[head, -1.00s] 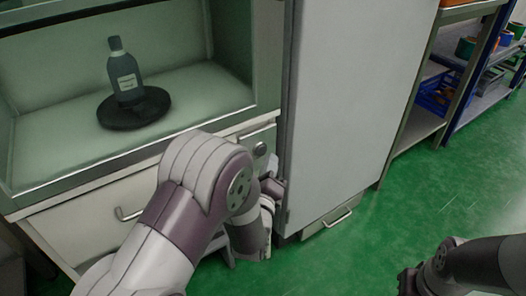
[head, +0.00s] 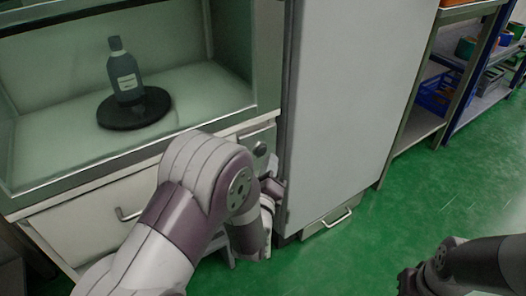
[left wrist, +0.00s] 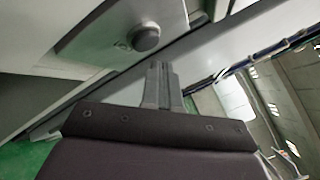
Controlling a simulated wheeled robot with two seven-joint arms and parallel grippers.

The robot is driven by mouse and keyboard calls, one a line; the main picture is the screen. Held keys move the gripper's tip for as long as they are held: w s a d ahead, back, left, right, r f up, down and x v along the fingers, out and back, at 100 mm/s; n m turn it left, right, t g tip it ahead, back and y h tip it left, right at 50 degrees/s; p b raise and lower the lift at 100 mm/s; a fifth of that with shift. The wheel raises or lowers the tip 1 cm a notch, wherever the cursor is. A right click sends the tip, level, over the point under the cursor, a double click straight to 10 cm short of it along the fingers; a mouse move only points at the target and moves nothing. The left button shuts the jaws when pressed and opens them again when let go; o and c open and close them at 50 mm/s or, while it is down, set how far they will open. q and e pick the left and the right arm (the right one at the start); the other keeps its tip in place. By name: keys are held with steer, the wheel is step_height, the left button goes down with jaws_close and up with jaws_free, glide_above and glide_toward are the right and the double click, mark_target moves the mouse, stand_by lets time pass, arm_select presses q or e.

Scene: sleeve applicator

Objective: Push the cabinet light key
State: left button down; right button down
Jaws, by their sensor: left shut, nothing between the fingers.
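The cabinet (head: 130,165) stands at the left in the head view, with an open lit bay. Its small front panel carries a dark round knob (head: 260,148), which also shows in the left wrist view (left wrist: 145,37). A small mark or key sits beside the knob on the panel, too small to make out. My left gripper (head: 272,188) is partly hidden behind its own wrist, below and right of the knob. In the left wrist view its fingers (left wrist: 160,70) are shut and empty, their tips just below the knob and apart from it.
A dark bottle (head: 126,75) stands on a black round plate (head: 134,108) in the bay. A tall pale door or panel (head: 350,100) rises right of my left gripper. A drawer with a handle (head: 128,214) is below the bay. Shelves (head: 462,75) stand far right; green floor is open.

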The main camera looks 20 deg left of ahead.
arm_select(q)
steer(key=shift+w+a, duration=0.1)
steer(key=shift+w+a, duration=0.2)
steer(key=shift+a, duration=0.05)
steer(key=shift+w+a, duration=0.3)
steer(key=shift+a, duration=0.05)
stand_by(0.7)
steer(key=shift+d, duration=0.1)
steer(key=shift+s+d, duration=0.6)
steer(key=s+d+p, duration=0.1)
steer(key=s+d, duration=0.2)
steer(key=d, duration=0.1)
steer(key=shift+s+d+p, duration=0.35)
steer(key=shift+d+p, duration=0.05)
